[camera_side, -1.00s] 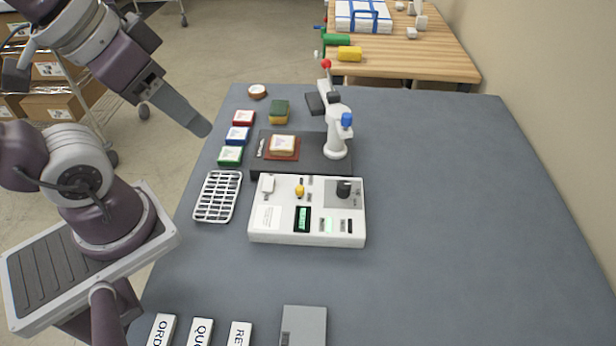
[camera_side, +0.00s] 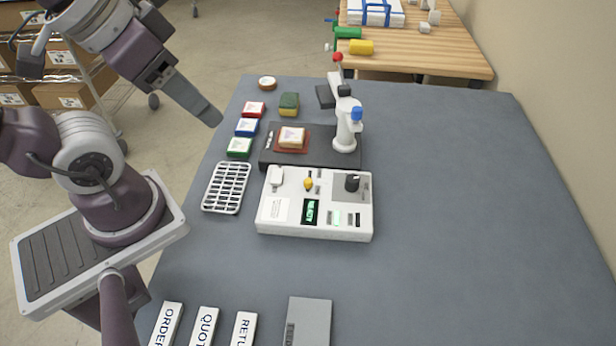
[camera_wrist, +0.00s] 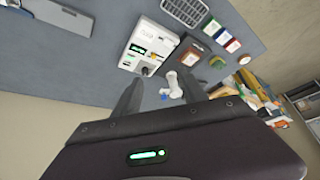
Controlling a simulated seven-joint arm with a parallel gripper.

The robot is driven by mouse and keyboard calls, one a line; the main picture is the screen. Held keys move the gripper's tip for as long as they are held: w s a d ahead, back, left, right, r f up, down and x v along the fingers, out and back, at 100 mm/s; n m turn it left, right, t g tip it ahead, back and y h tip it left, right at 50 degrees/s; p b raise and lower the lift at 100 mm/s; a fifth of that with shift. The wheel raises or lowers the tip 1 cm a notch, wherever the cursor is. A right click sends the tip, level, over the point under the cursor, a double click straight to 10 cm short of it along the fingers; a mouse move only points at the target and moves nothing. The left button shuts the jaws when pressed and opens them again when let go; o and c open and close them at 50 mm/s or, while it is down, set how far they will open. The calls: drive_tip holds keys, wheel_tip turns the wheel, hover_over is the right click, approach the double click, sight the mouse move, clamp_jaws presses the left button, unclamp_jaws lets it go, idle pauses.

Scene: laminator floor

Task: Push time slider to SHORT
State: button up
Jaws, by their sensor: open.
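A white control box (camera_side: 290,229) stands mid-table in the side view, with a lit green display (camera_side: 311,212), a yellow knob (camera_side: 308,184), a white knob or lever (camera_side: 276,176) and a black knob (camera_side: 352,183) on a grey panel. I cannot tell which control is the time slider, and the SHORT marking is not readable. The box (camera_wrist: 135,52) also shows in the wrist view, beyond my fingers. My gripper (camera_side: 216,119) is up at the left of the table, well away from the box. In the wrist view my gripper (camera_wrist: 165,92) has its fingers apart with nothing between them.
Behind the box are a dark press base (camera_side: 310,158) with a white post (camera_side: 345,135). Red, blue and green pads (camera_side: 247,127) and a white rack (camera_side: 227,188) stand at left. Labelled blocks (camera_side: 204,327) and a grey plate (camera_side: 308,325) lie in front. The table's right side is clear.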

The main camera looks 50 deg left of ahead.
drive_tip(key=shift+c, duration=1)
drive_tip(key=m+g, duration=0.6)
drive_tip(key=m, duration=1.2)
hover_over(308, 180)
wheel_tip(308, 180, down, 16)
drive_tip(key=shift+s+f, duration=0.1)
drive_tip(key=shift+f, duration=0.15)
wheel_tip(308, 180, down, 7)
drive_tip(key=shift+f, duration=0.15)
clamp_jaws()
